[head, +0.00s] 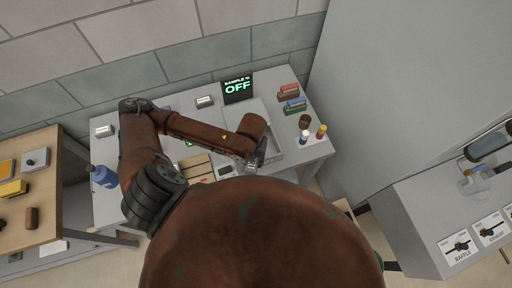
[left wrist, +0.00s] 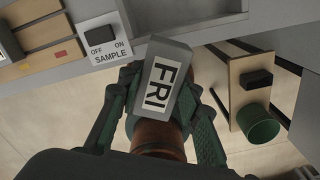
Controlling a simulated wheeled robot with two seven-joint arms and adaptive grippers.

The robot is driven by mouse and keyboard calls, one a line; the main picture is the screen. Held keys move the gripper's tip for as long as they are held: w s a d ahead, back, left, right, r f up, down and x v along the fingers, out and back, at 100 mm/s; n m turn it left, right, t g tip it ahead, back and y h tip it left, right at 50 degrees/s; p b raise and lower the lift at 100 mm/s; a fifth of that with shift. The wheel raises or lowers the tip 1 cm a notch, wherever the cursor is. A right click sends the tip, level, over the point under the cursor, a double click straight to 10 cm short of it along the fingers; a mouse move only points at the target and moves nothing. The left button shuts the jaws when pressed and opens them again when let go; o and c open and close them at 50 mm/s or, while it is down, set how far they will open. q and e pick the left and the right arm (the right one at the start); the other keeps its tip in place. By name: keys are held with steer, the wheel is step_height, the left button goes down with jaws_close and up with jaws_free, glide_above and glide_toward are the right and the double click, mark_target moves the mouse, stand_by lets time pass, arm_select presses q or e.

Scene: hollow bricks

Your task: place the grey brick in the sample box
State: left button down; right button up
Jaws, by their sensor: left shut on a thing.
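The grey brick (left wrist: 172,62) with a white FRI label is between the fingers of my left gripper (left wrist: 165,98) in the left wrist view. The gripper is shut on it, and the brick appears tilted. In the head view my left gripper (head: 258,158) is at the front edge of the grey table, mostly hidden by its own arm. A shallow grey open box (head: 273,129), apparently the sample box, lies just beyond it, partly covered by the arm. My right gripper is not in view.
A SAMPLE sign (head: 238,88) reading OFF stands behind the box. A SAMPLE switch (left wrist: 103,39) is on the table front. A wooden board (left wrist: 252,85) with a green cup is below.

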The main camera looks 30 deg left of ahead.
arm_select(q)
steer(key=shift+s+d+m, duration=0.1)
steer(key=shift+s+m, duration=0.5)
steer(key=shift+m, duration=0.9)
steer(key=shift+w+f, duration=0.25)
steer(key=shift+w, duration=0.05)
steer(key=w+b, duration=0.1)
steer(key=a+f+b, duration=0.1)
steer(key=b, duration=0.1)
steer(key=shift+w+f, duration=0.15)
steer(key=shift+w, duration=0.25)
steer(key=w+a+f, duration=0.1)
steer(key=w+f, duration=0.1)
steer(key=w, duration=0.1)
steer(key=w+a+f+p, duration=0.1)
steer(key=w+f, duration=0.1)
steer(key=w, duration=0.1)
steer(key=w+a+f, duration=0.2)
steer(key=w+f, duration=0.1)
steer(key=shift+w+p, duration=0.3)
steer(key=shift+p, duration=0.1)
steer(key=shift+w+a+f, duration=0.2)
steer(key=shift+w+f, duration=0.15)
steer(key=shift+f, duration=0.15)
step_height(320, 180, down, 3)
steer(key=shift+w+f+p, duration=0.15)
steer(key=shift+p, duration=0.15)
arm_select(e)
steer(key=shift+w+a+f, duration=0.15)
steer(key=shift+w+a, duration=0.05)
